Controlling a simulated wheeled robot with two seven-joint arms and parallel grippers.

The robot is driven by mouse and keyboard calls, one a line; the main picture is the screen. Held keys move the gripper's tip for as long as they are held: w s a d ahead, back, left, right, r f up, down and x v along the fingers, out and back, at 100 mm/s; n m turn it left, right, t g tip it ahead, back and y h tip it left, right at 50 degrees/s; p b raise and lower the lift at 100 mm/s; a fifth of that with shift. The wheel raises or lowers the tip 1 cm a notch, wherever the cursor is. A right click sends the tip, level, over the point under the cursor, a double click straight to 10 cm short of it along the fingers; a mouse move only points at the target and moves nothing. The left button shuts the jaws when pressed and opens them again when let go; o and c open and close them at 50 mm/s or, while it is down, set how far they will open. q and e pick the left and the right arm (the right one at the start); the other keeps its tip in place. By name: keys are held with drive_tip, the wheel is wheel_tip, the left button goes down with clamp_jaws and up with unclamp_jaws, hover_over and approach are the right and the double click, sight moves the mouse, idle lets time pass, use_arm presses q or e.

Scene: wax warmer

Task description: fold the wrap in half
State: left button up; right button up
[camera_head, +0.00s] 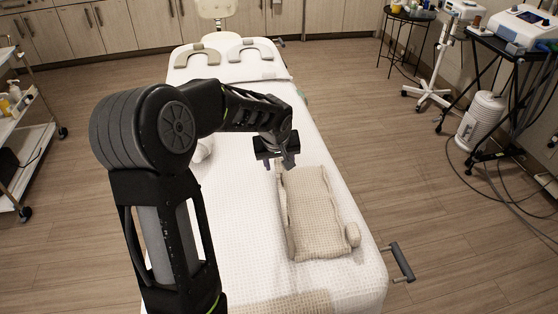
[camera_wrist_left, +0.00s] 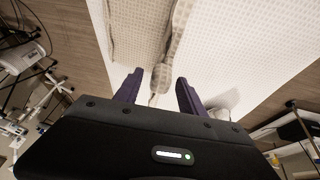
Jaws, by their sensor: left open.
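The wrap (camera_head: 318,205) is a beige waffle-textured cloth lying lengthwise on the white-covered bed. Its left edge is a raised, bunched strip, and a rounded lump sits at its near right corner. In the left wrist view the wrap (camera_wrist_left: 140,32) shows at the top, with its bunched strip running down toward my fingers. My left gripper (camera_head: 286,162) is at the wrap's far left corner. In the wrist view my left gripper (camera_wrist_left: 158,86) is open, with the strip's narrow end between or just beyond its dark purple fingers; contact cannot be told. My right gripper is out of view.
The bed (camera_head: 245,240) has free white surface left of the wrap. A beige cloth (camera_head: 290,304) lies at its near end, and a white item (camera_head: 203,149) is partly behind my arm. Two curved pads (camera_head: 250,50) lie at the far end. A dark handle (camera_head: 402,262) sticks out at right.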

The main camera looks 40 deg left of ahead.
use_arm(q)
drive_tip(key=shift+c, duration=0.6)
clamp_jaws()
idle(0.8)
